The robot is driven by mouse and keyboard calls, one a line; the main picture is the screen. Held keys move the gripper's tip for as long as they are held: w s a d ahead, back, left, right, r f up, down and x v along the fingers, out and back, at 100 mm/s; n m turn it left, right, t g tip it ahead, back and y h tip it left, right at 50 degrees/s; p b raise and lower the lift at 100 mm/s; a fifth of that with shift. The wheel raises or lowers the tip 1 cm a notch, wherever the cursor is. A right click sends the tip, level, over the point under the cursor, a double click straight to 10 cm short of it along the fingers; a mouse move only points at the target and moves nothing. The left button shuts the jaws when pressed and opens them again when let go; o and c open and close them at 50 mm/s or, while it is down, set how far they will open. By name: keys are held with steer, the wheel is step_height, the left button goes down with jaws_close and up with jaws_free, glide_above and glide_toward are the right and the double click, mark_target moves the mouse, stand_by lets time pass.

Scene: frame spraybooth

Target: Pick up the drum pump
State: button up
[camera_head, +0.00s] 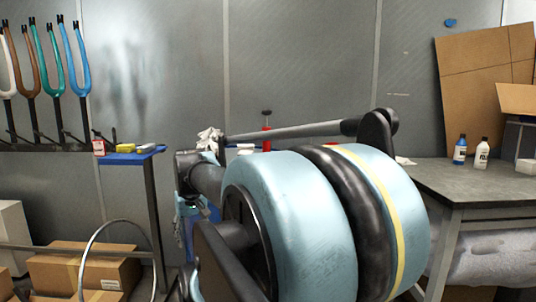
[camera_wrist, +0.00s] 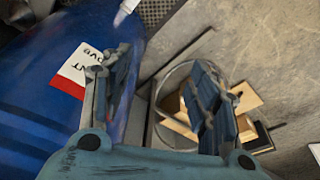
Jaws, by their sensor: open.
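A slim red upright thing with a black top, which looks like the drum pump (camera_head: 267,138), shows in the head view behind my arm. Its lower part is hidden by my arm. In the wrist view a large blue drum (camera_wrist: 45,75) with a white and red label fills the left side. A pale tapered tip (camera_wrist: 124,13) shows at the top edge there; I cannot tell if it belongs to the pump. My gripper (camera_wrist: 162,85) is open with nothing seen held between its fingers, and its left finger overlaps the drum in the picture.
A blue-topped stand (camera_head: 132,157) with small items is at left, above cardboard boxes (camera_head: 85,268) and a metal hoop (camera_head: 88,250). A grey table (camera_head: 440,183) at right carries two bottles and leaning cardboard.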

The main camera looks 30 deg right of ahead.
steer(key=w+d+r+m, duration=0.1)
steer(key=w+d+r, duration=0.4)
steer(key=r, duration=0.3)
steer(key=w+d+r+m+h, duration=0.1)
steer(key=w+d+r, duration=0.4)
steer(key=r, duration=0.3)
steer(key=w+d+r+m, duration=0.1)
steer(key=w+d+r, duration=0.35)
steer(key=r, duration=0.35)
steer(key=w+d+r+m+t+h, duration=0.1)
steer(key=w+d+r, duration=0.2)
steer(key=d+r, duration=0.75)
steer(key=w+d+r+m+t, duration=0.1)
steer(key=w+d+r+m, duration=0.1)
steer(key=d+r, duration=0.9)
steer(key=shift+s+d+x, duration=0.3)
steer(key=shift+d+x, duration=0.25)
steer(key=shift+x, duration=2.85)
steer(key=shift+s+d+x, duration=0.3)
steer(key=shift+d+x, duration=0.25)
steer(key=shift+x, duration=2.9)
steer(key=shift+s+d+x, duration=0.3)
steer(key=shift+d+x, duration=0.2)
steer(key=shift+x, duration=2.9)
steer(key=shift+s, duration=0.1)
jaws_close()
